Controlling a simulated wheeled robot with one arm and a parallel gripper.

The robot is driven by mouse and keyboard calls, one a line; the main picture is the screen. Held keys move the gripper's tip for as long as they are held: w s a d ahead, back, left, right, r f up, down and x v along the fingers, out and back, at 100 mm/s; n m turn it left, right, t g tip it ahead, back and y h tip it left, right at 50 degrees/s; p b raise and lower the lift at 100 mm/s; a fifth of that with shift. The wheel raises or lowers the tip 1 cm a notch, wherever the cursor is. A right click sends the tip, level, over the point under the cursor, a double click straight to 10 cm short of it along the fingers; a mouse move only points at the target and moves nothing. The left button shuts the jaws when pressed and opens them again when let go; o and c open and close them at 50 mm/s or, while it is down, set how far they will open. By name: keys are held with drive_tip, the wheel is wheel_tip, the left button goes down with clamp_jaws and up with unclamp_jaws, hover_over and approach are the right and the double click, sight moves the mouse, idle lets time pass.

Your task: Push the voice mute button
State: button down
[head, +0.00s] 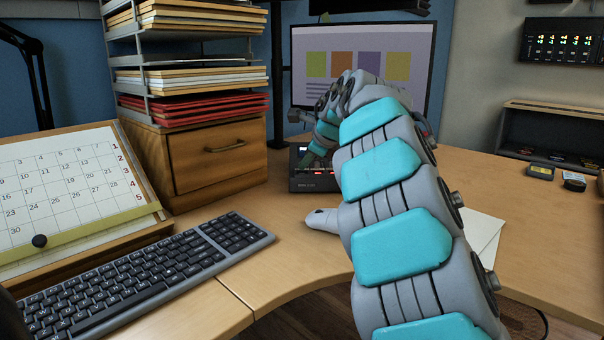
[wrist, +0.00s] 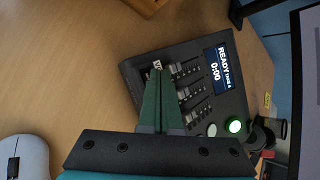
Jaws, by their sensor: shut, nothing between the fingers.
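A dark control console (head: 316,184) stands on the desk below the monitor. In the wrist view the console (wrist: 147,62) shows sliders (wrist: 193,88), a small display (wrist: 218,67) reading READY and 0:00, a green-lit round button (wrist: 233,126) and a pale round button beside it. My gripper (wrist: 157,72) is shut and empty. Its dark green fingertips are over the console's edge, by a small white label I cannot read fully. Whether they touch is unclear. The fingers hide part of the console; I cannot identify a voice mute button. In the head view my arm partly covers the console.
A white mouse (head: 322,219) lies in front of the console; it also shows in the wrist view (wrist: 22,158). A keyboard (head: 150,270) and a calendar (head: 75,185) are at left, a wooden drawer box (head: 215,150) behind. The monitor (head: 310,45) stands behind the console.

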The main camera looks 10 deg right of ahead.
wheel_tip(320, 180, up, 6)
drive_tip(key=p, duration=0.5)
